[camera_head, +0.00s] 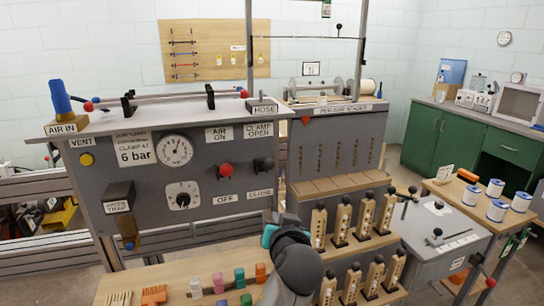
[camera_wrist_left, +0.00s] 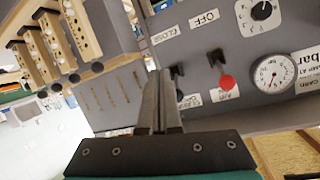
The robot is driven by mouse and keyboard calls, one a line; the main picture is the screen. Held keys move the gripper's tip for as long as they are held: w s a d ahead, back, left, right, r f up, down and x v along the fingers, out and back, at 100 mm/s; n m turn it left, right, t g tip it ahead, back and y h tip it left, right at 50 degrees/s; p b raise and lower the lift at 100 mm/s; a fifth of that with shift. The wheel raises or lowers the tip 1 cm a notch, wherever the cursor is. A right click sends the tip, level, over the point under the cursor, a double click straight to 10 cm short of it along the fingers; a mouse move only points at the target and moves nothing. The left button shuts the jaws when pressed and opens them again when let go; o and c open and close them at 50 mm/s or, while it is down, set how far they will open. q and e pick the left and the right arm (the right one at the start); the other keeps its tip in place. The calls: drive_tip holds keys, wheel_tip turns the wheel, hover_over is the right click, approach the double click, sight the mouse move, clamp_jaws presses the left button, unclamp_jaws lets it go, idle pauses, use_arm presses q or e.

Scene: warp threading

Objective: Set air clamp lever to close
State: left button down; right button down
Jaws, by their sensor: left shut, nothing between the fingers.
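The air clamp lever (camera_head: 265,164) is a black-knobbed lever on the grey control panel, between the CLAMP OPEN label (camera_head: 259,131) above and the CLOSE label (camera_head: 260,194) below. Its exact tilt is hard to tell. My left gripper (camera_head: 284,222) is below and to the right of the lever in the head view, with its arm partly hiding the fingers. In the left wrist view its fingers (camera_wrist_left: 160,76) are together and empty. The lever (camera_wrist_left: 178,74) shows just right of the fingertips there, partly covered; contact cannot be told. My right gripper is not in view.
A red-knobbed air lever (camera_head: 225,170) stands close left of the clamp lever. A pressure gauge (camera_head: 175,150) and regulator dial (camera_head: 183,196) are farther left. Wooden heddle-like blocks with black knobs (camera_head: 343,220) crowd the right, beside my arm. Coloured clips (camera_head: 240,278) lie below.

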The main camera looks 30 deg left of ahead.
use_arm(q)
drive_tip(key=w+a+r+n+t+y, duration=0.1)
drive_tip(key=w+r, duration=0.4)
drive_tip(key=r, duration=0.7)
drive_tip(key=n+y, duration=0.1)
drive_tip(key=y, duration=0.1)
drive_tip(key=shift+a+r+t+y, duration=0.2)
drive_tip(key=shift+r+t+y, duration=0.2)
drive_tip(key=shift+w, duration=0.1)
hover_over(272, 164)
drive_tip(key=w, duration=0.1)
drive_tip(key=shift+a, duration=0.1)
drive_tip(key=f, duration=0.3)
drive_tip(key=shift+s, duration=0.35)
drive_tip(key=shift+s+f, duration=0.15)
drive_tip(key=shift+f, duration=0.25)
